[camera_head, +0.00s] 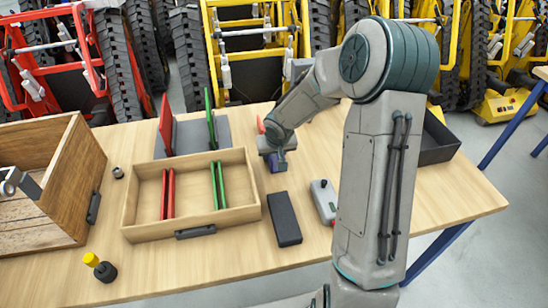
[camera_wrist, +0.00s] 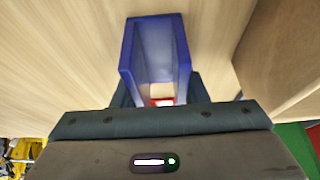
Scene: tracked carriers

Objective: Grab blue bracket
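The blue bracket (camera_wrist: 155,28) is a U-shaped channel in the wrist view, lying at the mouth of my gripper (camera_wrist: 160,95). The dark fingers show close on both sides of its near end. I cannot tell whether they touch it. In the head view the blue bracket (camera_head: 277,162) shows as a small patch under my gripper (camera_head: 277,148), low over the table, right of the wooden tray. My gripper and arm hide much of it there. A small red part shows at the bracket's near end in the wrist view.
The wooden tray (camera_head: 190,229) holds red and green plates. A dark block (camera_head: 284,219) and a grey control box (camera_head: 323,200) lie nearby. A wooden crate (camera_head: 77,165) stands left and a black bin (camera_head: 438,140) right. The front of the table is mostly clear.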

